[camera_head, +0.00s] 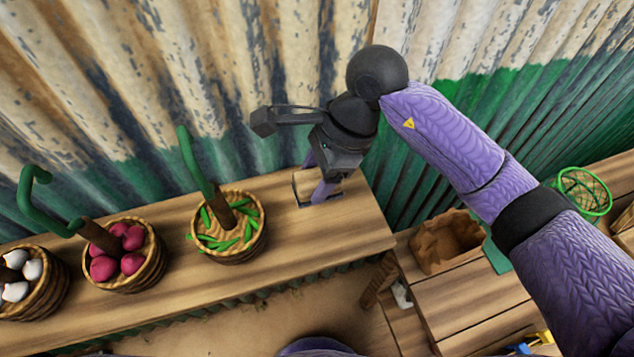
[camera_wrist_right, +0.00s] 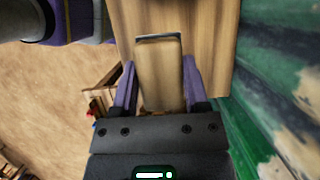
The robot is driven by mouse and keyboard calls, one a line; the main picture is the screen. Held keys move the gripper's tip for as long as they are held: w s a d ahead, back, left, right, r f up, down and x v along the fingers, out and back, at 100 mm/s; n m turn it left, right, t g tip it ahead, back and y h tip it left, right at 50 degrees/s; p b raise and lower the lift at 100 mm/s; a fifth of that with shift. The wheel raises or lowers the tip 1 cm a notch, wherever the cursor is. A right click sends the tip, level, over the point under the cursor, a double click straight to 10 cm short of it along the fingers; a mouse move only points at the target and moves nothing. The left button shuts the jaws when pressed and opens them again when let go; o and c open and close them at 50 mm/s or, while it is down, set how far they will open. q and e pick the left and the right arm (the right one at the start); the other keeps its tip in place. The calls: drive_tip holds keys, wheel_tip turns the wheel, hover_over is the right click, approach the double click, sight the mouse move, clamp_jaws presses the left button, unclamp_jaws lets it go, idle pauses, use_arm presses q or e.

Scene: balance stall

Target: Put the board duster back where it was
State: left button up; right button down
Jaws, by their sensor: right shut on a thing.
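The board duster (camera_head: 303,182) is a small wooden block with a dark edge, at the right part of the wooden shelf (camera_head: 350,222) by the corrugated wall. In the right wrist view the duster (camera_wrist_right: 160,75) lies between the two purple fingers, over the wood surface. My right gripper (camera_head: 317,180) points down and is shut on the duster. The duster is at or just above the shelf top; I cannot tell if it touches. The fingers hide part of it in the head view. My left gripper is not in view.
On the shelf to the left stand baskets of green pods (camera_head: 229,247), dark red roots (camera_head: 125,278) and white items (camera_head: 17,290). A brown open sack (camera_head: 445,240) and a green wire basket (camera_head: 583,194) are to the right. The shelf around the duster is clear.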

sight(307, 220)
drive_tip(key=f, duration=0.3)
drive_tip(key=f+b, duration=0.1)
drive_tip(key=f, duration=0.6)
drive_tip(key=shift+w+a+f, duration=0.1)
drive_tip(key=shift+w+a, duration=0.05)
drive_tip(key=shift+w, duration=0.1)
drive_tip(key=shift+c, duration=0.5)
unclamp_jaws()
drive_tip(key=p+v, duration=0.1)
drive_tip(key=v, duration=1.1)
drive_tip(key=shift+r, duration=0.25)
drive_tip(key=shift+a, duration=0.1)
